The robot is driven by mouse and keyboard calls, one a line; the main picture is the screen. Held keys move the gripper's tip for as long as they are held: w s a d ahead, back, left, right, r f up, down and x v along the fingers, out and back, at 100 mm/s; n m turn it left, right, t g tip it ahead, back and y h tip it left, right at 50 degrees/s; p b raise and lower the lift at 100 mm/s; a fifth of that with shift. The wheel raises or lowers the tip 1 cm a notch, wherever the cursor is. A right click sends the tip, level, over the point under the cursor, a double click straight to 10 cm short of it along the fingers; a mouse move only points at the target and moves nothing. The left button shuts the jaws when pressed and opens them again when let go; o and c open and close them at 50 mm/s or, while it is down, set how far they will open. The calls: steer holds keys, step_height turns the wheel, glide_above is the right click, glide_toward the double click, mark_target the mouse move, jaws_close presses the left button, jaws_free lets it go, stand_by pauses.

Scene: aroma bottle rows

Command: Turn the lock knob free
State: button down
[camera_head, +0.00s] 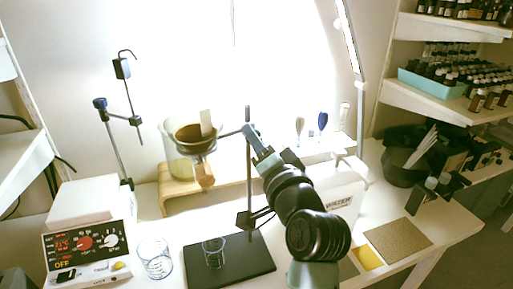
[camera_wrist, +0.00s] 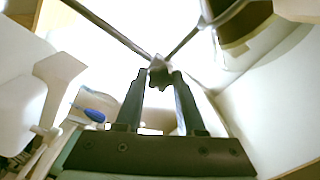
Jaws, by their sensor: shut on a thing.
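The lock knob (camera_wrist: 159,68) is a small grey piece on the clamp where two thin rods meet, at the top centre of the wrist view. My gripper (camera_wrist: 160,82) has its two dark fingers closed in on it, one on each side, and the fingertips partly hide it. In the head view my gripper (camera_head: 250,133) reaches the upper part of the upright stand rod (camera_head: 248,180). The knob itself is too small to tell in the head view.
A beaker (camera_head: 214,250) stands on a black mat (camera_head: 258,262); another beaker (camera_head: 155,258) is beside the control box (camera_head: 88,250). A second stand (camera_head: 113,145) is at left.

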steer(key=shift+r+n+b, duration=0.15)
steer(key=shift+n+b, duration=4)
steer(key=shift+n, duration=3.25)
steer(key=c, duration=0.5)
jaws_free()
steer(key=v, duration=1.3)
